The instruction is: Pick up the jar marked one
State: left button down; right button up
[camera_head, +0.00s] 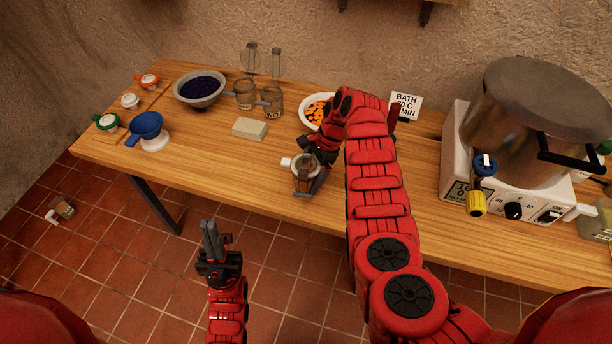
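Two clear glass jars with wire-hinged lids standing open, the left jar (245,95) and the right jar (270,104), stand on the wooden table by the bowl. Their marks are too small to read surely. A third jar (303,172) with a pale knob at its left side stands near the table's front edge. My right gripper (316,178) is right at this third jar; my arm hides part of both, and I cannot tell if the fingers grip it. My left gripper (212,238) looks shut and empty, pointing up in front of the table.
On the table (230,165) are a bowl of dark fruit (200,89), a blue funnel (147,130), a pale block (249,128), a plate of orange pieces (314,110), a sign (404,104) and a large pot (525,120). A small jar-like object (64,208) lies on the floor.

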grip_shut()
jog(key=shift+r, duration=0.15)
